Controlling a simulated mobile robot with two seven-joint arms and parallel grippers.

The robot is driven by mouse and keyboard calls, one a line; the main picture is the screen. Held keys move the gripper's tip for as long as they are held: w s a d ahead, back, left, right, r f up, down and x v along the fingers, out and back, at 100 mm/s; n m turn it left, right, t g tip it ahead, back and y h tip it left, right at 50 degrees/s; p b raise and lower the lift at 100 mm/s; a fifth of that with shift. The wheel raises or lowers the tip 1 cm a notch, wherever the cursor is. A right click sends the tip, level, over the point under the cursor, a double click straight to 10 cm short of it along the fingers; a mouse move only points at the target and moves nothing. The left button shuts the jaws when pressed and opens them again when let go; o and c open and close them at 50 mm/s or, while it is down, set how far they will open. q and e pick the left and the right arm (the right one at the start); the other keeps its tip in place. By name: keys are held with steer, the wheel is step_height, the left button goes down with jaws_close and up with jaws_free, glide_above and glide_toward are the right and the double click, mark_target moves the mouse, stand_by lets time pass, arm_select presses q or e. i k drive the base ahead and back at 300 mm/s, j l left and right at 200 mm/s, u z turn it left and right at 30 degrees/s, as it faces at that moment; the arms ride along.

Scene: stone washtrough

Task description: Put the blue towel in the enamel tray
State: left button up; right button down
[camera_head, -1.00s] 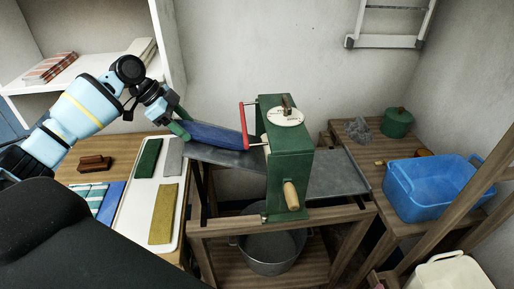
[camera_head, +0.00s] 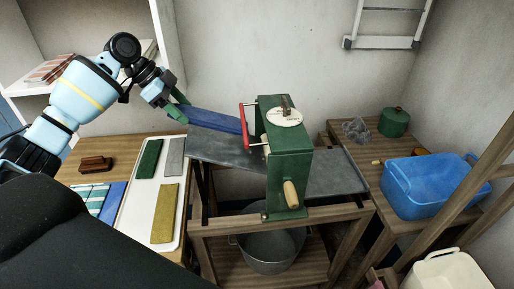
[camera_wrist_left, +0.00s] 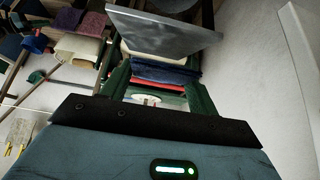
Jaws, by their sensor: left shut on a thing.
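The blue towel (camera_head: 216,121) is a long flat strip held by one end in my left gripper (camera_head: 180,111). It reaches right toward the green wringer (camera_head: 290,165), over the grey metal shelf (camera_head: 225,151). A gap shows between the towel and the shelf. In the left wrist view the blue towel (camera_wrist_left: 165,74) shows between the green fingers. The white enamel tray (camera_head: 133,208) lies on the wooden table, below and left of the gripper. It holds a green, a grey and a yellow folded towel. My right gripper is not in view.
Striped and blue cloths (camera_head: 92,198) and a wooden brush (camera_head: 95,163) lie left of the tray. A metal tub (camera_head: 272,250) sits under the wringer; a blue basin (camera_head: 425,187) stands right.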

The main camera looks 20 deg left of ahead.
mark_target(141, 216)
steer(key=k+j, duration=0.15)
steer(key=j, duration=0.15)
steer(key=k+j, duration=0.1)
steer(key=j, duration=0.25)
steer(key=k+j, duration=0.15)
steer(key=j, duration=0.15)
steer(key=k+j, duration=0.15)
steer(key=j, duration=0.15)
